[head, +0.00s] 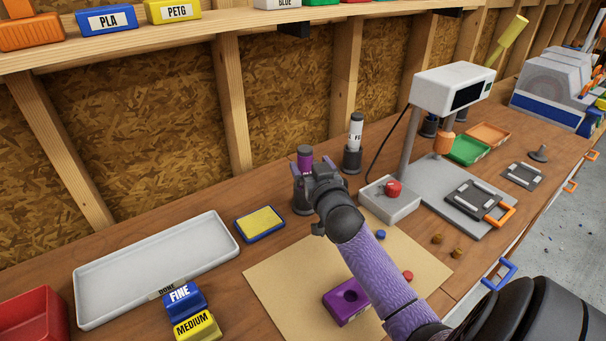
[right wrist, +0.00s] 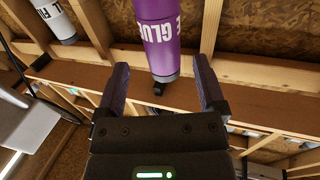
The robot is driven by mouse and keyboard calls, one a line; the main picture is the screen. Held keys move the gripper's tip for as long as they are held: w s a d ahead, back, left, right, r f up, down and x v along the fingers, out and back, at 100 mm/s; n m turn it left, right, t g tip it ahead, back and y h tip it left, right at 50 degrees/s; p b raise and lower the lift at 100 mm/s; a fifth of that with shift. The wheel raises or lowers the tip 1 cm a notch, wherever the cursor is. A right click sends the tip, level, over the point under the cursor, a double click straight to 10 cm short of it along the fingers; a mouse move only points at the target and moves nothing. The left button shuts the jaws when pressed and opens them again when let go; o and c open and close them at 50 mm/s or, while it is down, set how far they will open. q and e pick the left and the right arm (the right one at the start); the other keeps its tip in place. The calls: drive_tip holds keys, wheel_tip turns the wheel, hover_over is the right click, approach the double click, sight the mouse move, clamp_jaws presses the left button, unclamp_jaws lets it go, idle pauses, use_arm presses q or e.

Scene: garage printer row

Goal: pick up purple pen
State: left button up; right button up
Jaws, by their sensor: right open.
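The purple pen (head: 305,158) stands upright at the back of the bench, by a dark holder (head: 302,203). In the right wrist view the purple pen (right wrist: 157,40) carries white lettering that reads "GLUE", with a small dark tip. My right gripper (head: 313,172) is at the pen, partly hiding it and the holder. In the wrist view its open fingers (right wrist: 160,70) lie on either side of the pen's tip end, with gaps at both sides. I cannot tell whether the pen is fully between them in depth. My left gripper is not in view.
A white pen (head: 355,130) stands in a dark holder just right. A grey box with a red button (head: 393,188) and a white-headed machine (head: 452,85) stand further right. A white tray (head: 155,268) and a yellow-topped pad (head: 259,223) lie left. A purple block (head: 345,302) lies on the brown mat.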

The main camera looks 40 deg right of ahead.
drive_tip(key=x, duration=0.1)
drive_tip(key=b+x, duration=0.1)
drive_tip(key=x, duration=0.3)
drive_tip(key=shift+a+f+b, duration=0.25)
drive_tip(key=shift+f+b, duration=0.1)
drive_tip(key=shift+b, duration=0.05)
drive_tip(key=shift+w+d, duration=0.1)
drive_tip(key=shift+w, duration=0.1)
drive_tip(key=shift+r, duration=0.1)
clamp_jaws()
idle(0.6)
